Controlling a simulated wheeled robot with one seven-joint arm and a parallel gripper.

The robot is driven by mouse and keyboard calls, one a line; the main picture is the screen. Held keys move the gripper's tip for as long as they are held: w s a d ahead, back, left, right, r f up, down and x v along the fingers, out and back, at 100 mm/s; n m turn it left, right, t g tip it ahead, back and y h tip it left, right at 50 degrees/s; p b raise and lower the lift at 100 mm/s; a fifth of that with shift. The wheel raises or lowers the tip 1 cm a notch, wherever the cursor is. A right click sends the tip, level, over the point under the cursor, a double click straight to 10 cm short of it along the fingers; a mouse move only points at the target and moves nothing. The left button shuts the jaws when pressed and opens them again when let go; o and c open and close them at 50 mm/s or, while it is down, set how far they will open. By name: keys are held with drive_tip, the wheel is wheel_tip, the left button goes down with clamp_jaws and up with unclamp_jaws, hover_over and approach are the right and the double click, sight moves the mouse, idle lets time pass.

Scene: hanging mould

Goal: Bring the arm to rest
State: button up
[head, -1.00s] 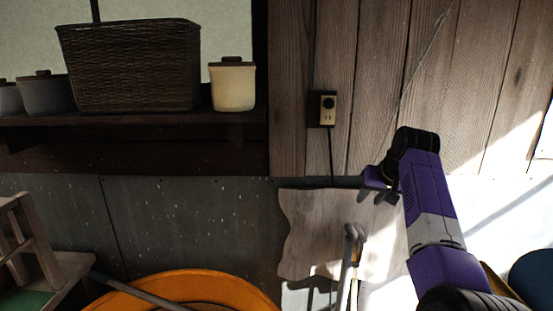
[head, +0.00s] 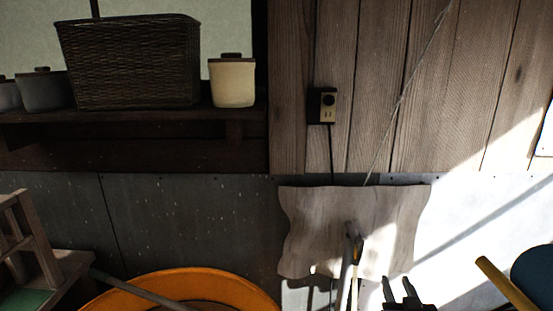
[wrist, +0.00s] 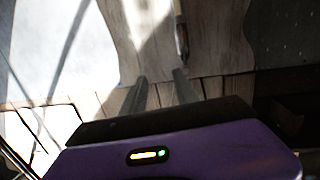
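My gripper (head: 400,282) shows at the bottom edge of the head view, right of centre, as two dark fingers pointing up. The rest of my arm is out of that view. In the wrist view the two fingers (wrist: 160,77) stand apart with a clear gap, so it is open. Nothing is held between them. Both fingers appear in front of a pale wavy-edged board at the wall, and I cannot tell the distance.
The pale wavy-edged board (head: 320,220) is at the wall's lower part, a thin pole (head: 348,260) before it. An orange tub (head: 245,285) is bottom centre-left. A shelf (head: 180,118) holds a wicker basket (head: 130,65) and cream pot (head: 232,83). A socket (head: 323,105) is on the planks.

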drive_tip(key=s+a+y, duration=0.1)
drive_tip(key=s+a, duration=0.2)
drive_tip(key=s, duration=1.3)
drive_tip(key=s+a+f+n+g+b, duration=0.1)
drive_tip(key=s+a, duration=0.2)
drive_tip(key=s, duration=1.4)
drive_tip(key=s+a+f+y, duration=0.1)
drive_tip(key=s+a, duration=0.2)
drive_tip(key=s, duration=1.3)
drive_tip(key=shift+s+a+g+y+b, duration=0.2)
drive_tip(key=shift+g+y+b, duration=0.1)
drive_tip(key=shift+g+b, duration=0.1)
